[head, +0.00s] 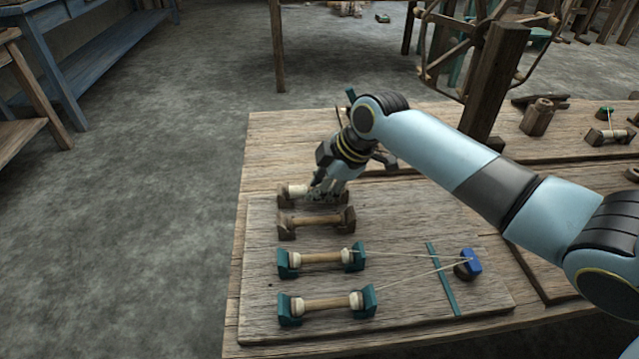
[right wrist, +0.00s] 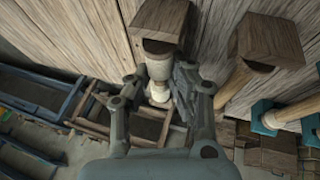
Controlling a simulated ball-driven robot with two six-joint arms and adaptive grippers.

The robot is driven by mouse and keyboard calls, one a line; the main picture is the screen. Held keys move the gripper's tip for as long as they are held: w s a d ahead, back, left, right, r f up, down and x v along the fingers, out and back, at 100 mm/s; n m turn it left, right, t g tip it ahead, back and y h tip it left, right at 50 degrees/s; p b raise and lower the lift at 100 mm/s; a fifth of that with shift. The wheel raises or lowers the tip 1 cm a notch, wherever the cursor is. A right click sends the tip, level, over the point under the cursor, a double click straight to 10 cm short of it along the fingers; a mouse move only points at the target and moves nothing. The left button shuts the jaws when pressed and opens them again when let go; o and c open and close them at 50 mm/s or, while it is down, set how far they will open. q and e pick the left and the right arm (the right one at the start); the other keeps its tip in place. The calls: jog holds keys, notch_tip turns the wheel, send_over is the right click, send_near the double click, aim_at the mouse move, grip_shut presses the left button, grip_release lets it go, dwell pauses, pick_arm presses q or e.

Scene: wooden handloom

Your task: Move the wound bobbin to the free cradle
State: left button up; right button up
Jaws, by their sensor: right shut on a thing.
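The wound bobbin (head: 297,190) is pale and lies at the farthest brown cradle (head: 281,199), at the far left of the board. My right gripper (head: 325,192) reaches down from above and is shut on it, hiding its right part. In the right wrist view, the pale bobbin (right wrist: 158,70) shows between my fingers (right wrist: 158,86), close to a brown cradle block (right wrist: 164,22). I cannot tell whether it is still seated. A second brown cradle (head: 287,229) stands just nearer; a bare wooden rod spans its blocks, with no pale winding visible. My left gripper is out of view.
A teal strip (head: 442,278) lies under the threads. A wooden post (head: 495,85) rises behind my right arm.

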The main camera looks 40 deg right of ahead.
jog(key=o, duration=0.9)
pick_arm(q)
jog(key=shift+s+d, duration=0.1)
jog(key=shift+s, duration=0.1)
pick_arm(e)
jog(key=v, duration=1.2)
